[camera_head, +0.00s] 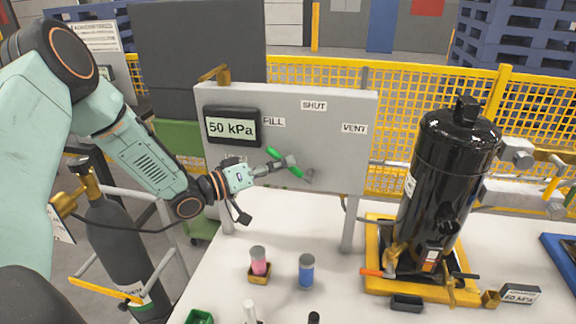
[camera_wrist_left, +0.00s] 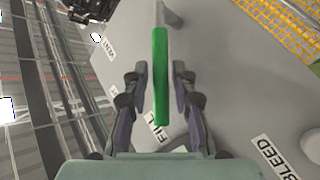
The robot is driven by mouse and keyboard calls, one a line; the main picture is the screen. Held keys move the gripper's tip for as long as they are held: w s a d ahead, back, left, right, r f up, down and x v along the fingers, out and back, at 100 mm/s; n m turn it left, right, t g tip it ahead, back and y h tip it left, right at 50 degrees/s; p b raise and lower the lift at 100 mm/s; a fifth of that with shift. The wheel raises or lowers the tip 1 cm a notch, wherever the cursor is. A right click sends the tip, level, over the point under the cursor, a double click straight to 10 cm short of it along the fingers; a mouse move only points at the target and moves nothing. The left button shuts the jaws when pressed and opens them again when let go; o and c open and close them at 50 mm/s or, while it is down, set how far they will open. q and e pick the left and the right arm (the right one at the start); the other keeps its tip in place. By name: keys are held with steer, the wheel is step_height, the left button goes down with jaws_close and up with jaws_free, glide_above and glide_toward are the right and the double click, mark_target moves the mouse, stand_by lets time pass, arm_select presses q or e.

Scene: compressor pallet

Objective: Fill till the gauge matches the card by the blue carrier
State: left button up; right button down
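The gauge (camera_head: 231,127) on the grey panel (camera_head: 335,150) reads 50 kPa. The card (camera_head: 520,294) at the lower right, near the blue carrier (camera_head: 557,255), appears to read 60 kPa. A green valve handle (camera_head: 284,163) on the panel slants up-left toward the FILL label (camera_head: 274,122). My left gripper (camera_head: 279,165) is at the handle. In the left wrist view the green handle (camera_wrist_left: 161,80) lies between the open fingers (camera_wrist_left: 160,90), with gaps on both sides. My right gripper is not in view.
SHUT (camera_head: 314,105) and VENT (camera_head: 354,128) labels are on the panel; BLEED (camera_wrist_left: 274,155) shows in the wrist view. A black compressor tank (camera_head: 447,175) stands at right on a yellow base (camera_head: 385,284). Pink (camera_head: 259,262) and blue (camera_head: 306,273) containers stand on the white table.

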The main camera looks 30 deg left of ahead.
arm_select(q)
steer(key=shift+w+d, duration=0.25)
steer(key=shift+w, duration=0.05)
steer(key=shift+w+a+r, duration=0.1)
steer(key=shift+w, duration=0.1)
steer(key=shift+w+d, duration=0.3)
steer(key=shift+w, duration=0.05)
steer(key=shift+s+a, duration=0.15)
steer(key=shift+s, duration=0.05)
jaws_close()
